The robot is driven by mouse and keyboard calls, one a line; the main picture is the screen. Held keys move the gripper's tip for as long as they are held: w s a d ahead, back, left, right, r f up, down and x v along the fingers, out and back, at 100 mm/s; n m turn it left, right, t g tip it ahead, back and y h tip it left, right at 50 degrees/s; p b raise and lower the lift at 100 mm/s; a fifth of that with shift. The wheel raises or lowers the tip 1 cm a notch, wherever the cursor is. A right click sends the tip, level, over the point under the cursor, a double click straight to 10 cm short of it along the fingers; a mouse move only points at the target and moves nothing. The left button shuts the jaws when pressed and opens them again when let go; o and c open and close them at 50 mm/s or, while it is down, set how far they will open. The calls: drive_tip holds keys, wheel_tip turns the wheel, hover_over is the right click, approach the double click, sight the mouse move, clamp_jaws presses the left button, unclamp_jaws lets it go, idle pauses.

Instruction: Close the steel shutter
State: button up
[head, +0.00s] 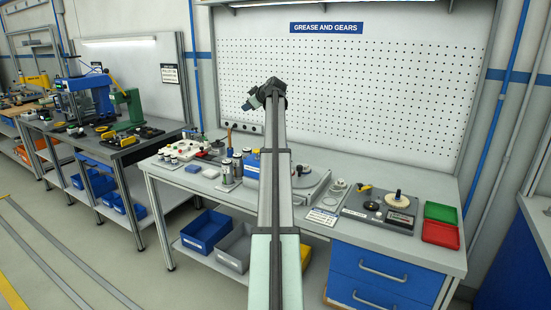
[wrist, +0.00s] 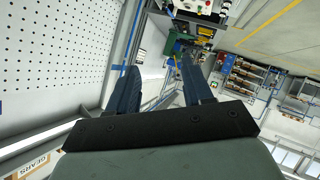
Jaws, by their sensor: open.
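I cannot make out a steel shutter for certain in either view. My gripper (head: 247,103) is raised in front of the white pegboard (head: 345,90), well above the bench. In the wrist view my gripper (wrist: 160,65) shows two blue fingers spread apart with nothing between them. The pegboard also shows at the left of the wrist view (wrist: 55,60). The upper edge of the bench bay is cut off by the top of the head view.
The workbench (head: 440,255) carries tins, gear parts, a green tray (head: 440,213) and a red tray (head: 440,234). Bins stand on its lower shelf. Another bench (head: 90,143) with a blue press (head: 88,95) is at the left. The air before the pegboard looks clear.

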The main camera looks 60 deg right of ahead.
drive_tip(key=s+d+f+m+g+y, duration=0.2)
drive_tip(key=s+d+f+m+g, duration=0.15)
drive_tip(key=f+g, duration=0.2)
drive_tip(key=s+a+f+m+g+y, duration=0.25)
drive_tip(key=s+a+m+g, duration=0.35)
drive_tip(key=s, duration=0.3)
drive_tip(key=shift+m+y, duration=0.25)
drive_tip(key=shift+y, duration=0.2)
drive_tip(key=f, duration=0.8)
drive_tip(key=d+f, duration=0.1)
drive_tip(key=f, duration=0.4)
drive_tip(key=shift+s+f, duration=0.1)
drive_tip(key=shift+s, duration=0.05)
clamp_jaws()
